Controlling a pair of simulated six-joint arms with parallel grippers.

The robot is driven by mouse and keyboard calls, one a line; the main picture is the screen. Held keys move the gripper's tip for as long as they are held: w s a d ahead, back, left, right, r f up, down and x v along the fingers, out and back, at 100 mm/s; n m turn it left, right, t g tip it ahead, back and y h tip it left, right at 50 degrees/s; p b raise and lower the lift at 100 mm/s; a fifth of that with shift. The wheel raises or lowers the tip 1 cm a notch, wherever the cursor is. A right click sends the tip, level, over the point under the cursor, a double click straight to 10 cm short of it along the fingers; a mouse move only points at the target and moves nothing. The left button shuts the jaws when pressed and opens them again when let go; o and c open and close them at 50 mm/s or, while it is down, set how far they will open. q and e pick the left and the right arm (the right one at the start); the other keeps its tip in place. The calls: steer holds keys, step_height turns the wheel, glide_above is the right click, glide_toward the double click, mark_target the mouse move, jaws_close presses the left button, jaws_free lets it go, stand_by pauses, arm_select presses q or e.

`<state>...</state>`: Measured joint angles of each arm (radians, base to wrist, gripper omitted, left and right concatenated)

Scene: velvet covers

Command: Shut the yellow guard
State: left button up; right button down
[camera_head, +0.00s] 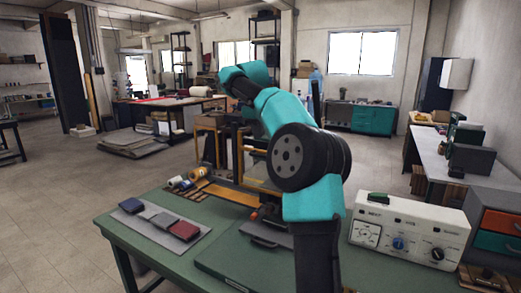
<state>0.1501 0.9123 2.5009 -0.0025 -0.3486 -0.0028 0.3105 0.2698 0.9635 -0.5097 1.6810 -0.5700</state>
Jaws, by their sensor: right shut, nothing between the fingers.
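A machine with a yellow frame (238,158) stands at the back of the green table, in the middle of the camera_head view. Its yellow guard (254,168) looks like a clear panel with yellow edging. My right arm covers much of it, and I cannot tell how far open it stands. My teal and black right arm rises from the bottom and bends over at the top. My right gripper (248,113) is dark and small near the machine's upper part, mostly hidden by the arm. It is shut and empty; contact with the guard cannot be made out. My left gripper is out of view.
A grey mat (153,228) with blue, grey and red covers lies at the table's left. A white control box (408,228) with knobs stands at the right, beside a cabinet with orange and teal drawers (497,240). Small rolls (196,174) lie left of the machine. A dark flat piece (266,236) lies in front.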

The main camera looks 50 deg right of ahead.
mark_target(260, 156)
steer(key=f, duration=0.3)
steer(key=d+f, duration=0.1)
steer(key=f, duration=0.2)
steer(key=shift+d+f, duration=0.15)
steer(key=shift+f, duration=0.15)
steer(key=shift+w, duration=0.1)
